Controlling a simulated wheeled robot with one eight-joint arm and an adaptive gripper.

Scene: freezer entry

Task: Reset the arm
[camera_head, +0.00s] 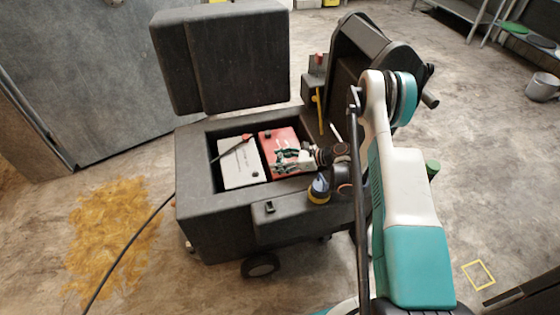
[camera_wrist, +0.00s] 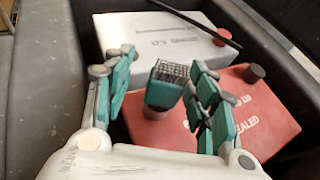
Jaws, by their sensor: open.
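My arm (camera_head: 400,200) reaches left across the picture from the right. My gripper (camera_head: 285,157) is over the red battery in the dark open box. In the wrist view my gripper (camera_wrist: 165,95) has its teal fingers spread apart. Between them is a teal piece with a grey ridged face; I cannot tell whether it belongs to the gripper. The red battery (camera_wrist: 265,115) lies beneath the right fingers, partly hidden. It also shows in the head view (camera_head: 270,138). I cannot tell whether the fingers touch it.
A white battery (camera_head: 238,172) with a red-ended dark cable sits left of the red one. The box's walls (camera_head: 195,160) surround both, and its lid (camera_head: 225,60) stands raised behind. A blue-and-yellow item (camera_head: 318,190) is on the near ledge. Orange-yellow patch (camera_head: 115,235) on the floor.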

